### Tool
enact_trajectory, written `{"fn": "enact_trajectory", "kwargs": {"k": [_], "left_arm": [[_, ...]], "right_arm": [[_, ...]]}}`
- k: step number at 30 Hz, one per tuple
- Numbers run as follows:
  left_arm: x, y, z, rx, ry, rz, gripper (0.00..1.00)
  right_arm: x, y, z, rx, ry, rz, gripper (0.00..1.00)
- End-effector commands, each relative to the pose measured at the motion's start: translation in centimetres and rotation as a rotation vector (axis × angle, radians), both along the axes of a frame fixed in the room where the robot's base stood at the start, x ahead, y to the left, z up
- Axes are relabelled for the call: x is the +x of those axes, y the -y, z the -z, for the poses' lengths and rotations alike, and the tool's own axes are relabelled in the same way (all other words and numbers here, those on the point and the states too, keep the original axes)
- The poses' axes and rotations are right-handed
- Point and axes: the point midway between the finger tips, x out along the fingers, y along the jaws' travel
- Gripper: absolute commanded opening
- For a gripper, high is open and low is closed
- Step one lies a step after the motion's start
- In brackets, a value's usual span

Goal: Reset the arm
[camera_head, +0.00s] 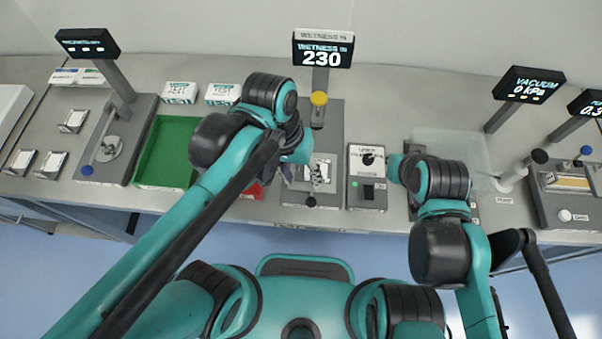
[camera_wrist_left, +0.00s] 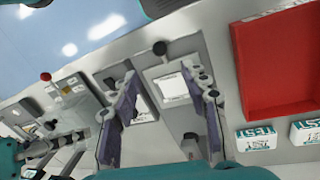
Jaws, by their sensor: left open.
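My left arm comes in from the left of the head view, over the middle of the bench. Its gripper (camera_head: 303,176) hangs in front of the wetness station (camera_head: 332,120). In the left wrist view the fingers of my left gripper (camera_wrist_left: 162,85) are spread apart, with nothing held between them. A pale square plate (camera_wrist_left: 172,88) of the station shows beyond the gap. My right arm (camera_head: 442,180) is bent over the bench right of centre. Its gripper is mostly hidden behind its own links, so its jaws cannot be made out.
The wetness display (camera_head: 324,58) reads 230. A green tray (camera_head: 140,180) stands left, and a red tray (camera_wrist_left: 240,65) is close to my left gripper. Test boxes (camera_head: 179,92) stand behind. A control box (camera_head: 368,198) stands between the arms. The vacuum display (camera_head: 529,84) reads 0 kPa.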

Motion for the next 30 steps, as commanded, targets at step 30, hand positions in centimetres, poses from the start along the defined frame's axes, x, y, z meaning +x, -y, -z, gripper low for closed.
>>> {"fn": "enact_trajectory", "kwargs": {"k": [30], "left_arm": [[5.7, -14.5, 4.2, 0.116, 0.611, -0.247, 0.46]], "right_arm": [[0.0, 0.0, 3.7, 0.000, 0.000, 0.000, 0.00]]}}
